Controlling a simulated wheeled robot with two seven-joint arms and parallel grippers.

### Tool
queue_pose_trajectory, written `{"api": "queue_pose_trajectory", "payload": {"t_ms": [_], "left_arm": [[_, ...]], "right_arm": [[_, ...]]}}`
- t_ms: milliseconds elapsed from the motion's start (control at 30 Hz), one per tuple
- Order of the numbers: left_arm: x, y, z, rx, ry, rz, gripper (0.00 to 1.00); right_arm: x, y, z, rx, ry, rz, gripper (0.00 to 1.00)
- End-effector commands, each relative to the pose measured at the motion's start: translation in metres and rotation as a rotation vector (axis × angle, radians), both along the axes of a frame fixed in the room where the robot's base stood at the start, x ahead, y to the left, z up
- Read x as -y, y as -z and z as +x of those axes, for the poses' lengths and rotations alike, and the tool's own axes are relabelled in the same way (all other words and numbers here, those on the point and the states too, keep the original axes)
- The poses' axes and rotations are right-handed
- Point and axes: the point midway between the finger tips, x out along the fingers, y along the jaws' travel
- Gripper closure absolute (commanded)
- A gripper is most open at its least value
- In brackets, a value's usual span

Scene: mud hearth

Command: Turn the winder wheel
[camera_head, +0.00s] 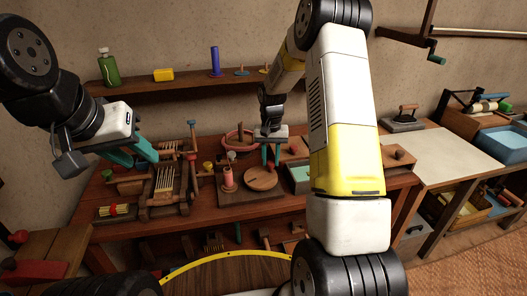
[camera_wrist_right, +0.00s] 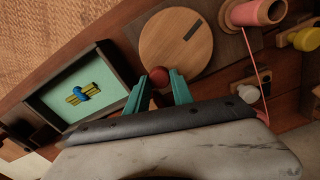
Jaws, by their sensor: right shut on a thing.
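The winder wheel (camera_head: 261,178) is a round, light wooden disc lying flat on a wooden board on the bench. It also shows in the right wrist view (camera_wrist_right: 172,40), with a dark slot mark on its face. A dark red knob (camera_wrist_right: 159,76) sits at the wheel's edge, between the teal fingers of my right gripper (camera_wrist_right: 159,92). My right gripper (camera_head: 270,154) reaches down at the wheel's far side and is shut on the knob. My left gripper (camera_head: 134,153) is open and empty above the bench's left part, apart from the wheel.
A pink thread spool (camera_head: 228,180) stands left of the wheel, and its thread runs past my gripper in the wrist view. A teal-lined tray (camera_wrist_right: 83,93) holds a blue-and-yellow piece. A wooden frame (camera_head: 168,184) stands below my left gripper. A shelf (camera_head: 180,81) hangs behind.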

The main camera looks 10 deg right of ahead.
Motion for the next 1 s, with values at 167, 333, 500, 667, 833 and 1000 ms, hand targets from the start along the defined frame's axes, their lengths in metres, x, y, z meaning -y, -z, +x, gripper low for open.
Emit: {"api": "queue_pose_trajectory", "payload": {"t_ms": [167,333,500,667,833,1000], "left_arm": [[0.0,0.0,0.0,0.0,0.0,0.0,0.64],[0.0,0.0,0.0,0.0,0.0,0.0,0.64],[0.0,0.0,0.0,0.0,0.0,0.0,0.64],[0.0,0.0,0.0,0.0,0.0,0.0,0.64],[0.0,0.0,0.0,0.0,0.0,0.0,0.64],[0.0,0.0,0.0,0.0,0.0,0.0,0.64]], "right_arm": [[-0.004,-0.001,0.008,0.004,-0.165,0.0,1.0],[-0.009,-0.001,0.013,0.004,-0.328,0.0,1.0],[-0.015,-0.001,0.018,0.004,-0.488,0.0,1.0],[-0.02,-0.001,0.021,0.004,-0.64,-0.001,1.0],[-0.027,-0.001,0.024,0.004,-0.802,0.0,1.0],[-0.035,-0.001,0.025,0.004,-0.964,0.0,1.0]]}}
